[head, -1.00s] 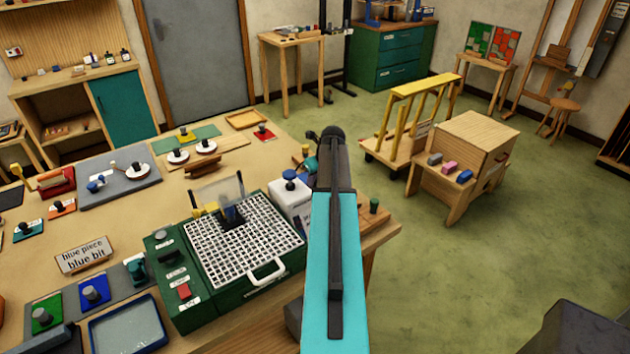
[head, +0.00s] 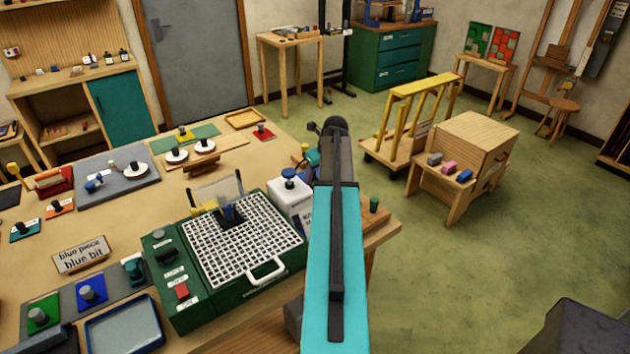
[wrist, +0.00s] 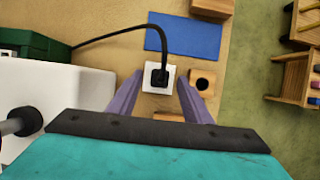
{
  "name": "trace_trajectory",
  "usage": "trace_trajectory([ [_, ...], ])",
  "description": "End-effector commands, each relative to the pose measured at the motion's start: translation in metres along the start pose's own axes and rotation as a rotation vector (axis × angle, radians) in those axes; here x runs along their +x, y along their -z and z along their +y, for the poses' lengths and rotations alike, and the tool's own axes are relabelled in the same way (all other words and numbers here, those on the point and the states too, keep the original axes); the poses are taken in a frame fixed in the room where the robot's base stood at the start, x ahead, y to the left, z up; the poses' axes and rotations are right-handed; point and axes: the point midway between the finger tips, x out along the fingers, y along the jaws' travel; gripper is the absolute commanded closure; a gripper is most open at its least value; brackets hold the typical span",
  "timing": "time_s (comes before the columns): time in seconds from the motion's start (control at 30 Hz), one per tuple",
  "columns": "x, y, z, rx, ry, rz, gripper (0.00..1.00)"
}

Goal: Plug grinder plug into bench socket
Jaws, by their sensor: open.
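In the wrist view the black grinder plug (wrist: 160,76) sits at the white bench socket (wrist: 147,82), its body over the socket's face. A black cable (wrist: 105,37) runs from it to the green grinder housing (wrist: 30,45) at the upper left. My gripper (wrist: 160,85) is open, with one purple finger on each side of the plug and gaps between. The view from above does not show how deep the plug sits. In the head view the green grinder (head: 240,245) with its white grid top stands on the bench, and my arm hides the plug and socket.
A blue mat (wrist: 185,33) lies just beyond the socket, and a wooden block with a hole (wrist: 203,80) stands close to its right. A white container (wrist: 60,90) is close on the left. Green floor lies beyond the bench edge.

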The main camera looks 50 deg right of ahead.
Motion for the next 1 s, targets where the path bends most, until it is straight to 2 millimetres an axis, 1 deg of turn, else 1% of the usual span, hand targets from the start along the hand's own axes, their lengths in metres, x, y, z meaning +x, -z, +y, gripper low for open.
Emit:
trace_trajectory([
  [0.7, -0.077, 0.001, 0.0, 0.0, 0.001, -0.001, 0.55],
  [0.9, -0.095, 0.001, 0.0, 0.0, 0.001, 0.0, 0.55],
  [1.0, -0.1, 0.001, 0.0, 0.001, 0.0, 0.0, 0.55],
])
